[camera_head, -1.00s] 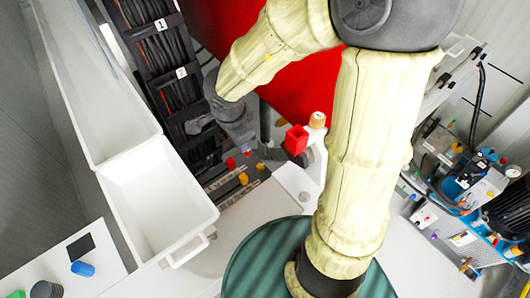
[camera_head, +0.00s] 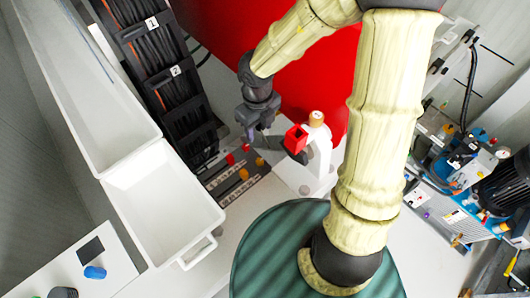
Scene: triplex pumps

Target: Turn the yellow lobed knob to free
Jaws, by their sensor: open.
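Two small yellow-orange knobs, one nearer (camera_head: 243,174) and one farther right (camera_head: 260,161), sit on a dark strip panel (camera_head: 226,185) in the head view. They are too small to tell which is lobed or how either is turned. My gripper (camera_head: 252,134), dark grey, points down just above and behind the panel, beyond the yellow knobs. It is open and seems apart from both knobs. Its fingertips are small and hard to make out against the dark background.
Two red knobs (camera_head: 230,160) (camera_head: 246,148) sit beside the yellow ones. A white stand with a red block (camera_head: 296,137) rises close on the right. A white bin (camera_head: 165,205) stands left, a cable rack (camera_head: 160,70) behind. Pump equipment (camera_head: 465,165) is far right.

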